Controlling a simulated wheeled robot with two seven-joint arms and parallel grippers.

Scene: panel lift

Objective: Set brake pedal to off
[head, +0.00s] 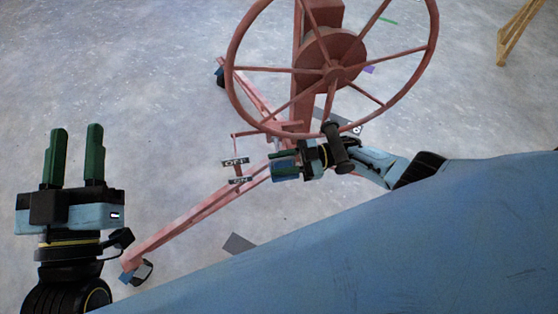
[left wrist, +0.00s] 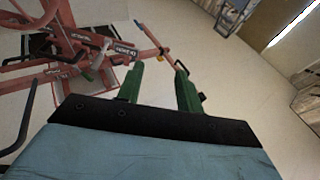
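The brake pedal (head: 238,171) is a small part with an OFF plate (head: 235,161) above and an ON plate (head: 240,181) below, beside the red lift's base. Its exact tilt is too small to tell. My left gripper (head: 75,140) is open and empty at the left of the head view, well left of the pedal. In the left wrist view its green fingers (left wrist: 160,80) stand apart, with the lift at upper left. My right gripper (head: 283,155) is close to the right of the pedal plates, beneath the wheel's rim; its finger gap is unclear.
The red panel lift has a large spoked wheel (head: 333,72) above my right gripper. A long red leg (head: 195,218) runs to a caster (head: 143,271) at lower left. A wooden frame (head: 516,30) stands at upper right. Floor between my left gripper and the pedal is clear.

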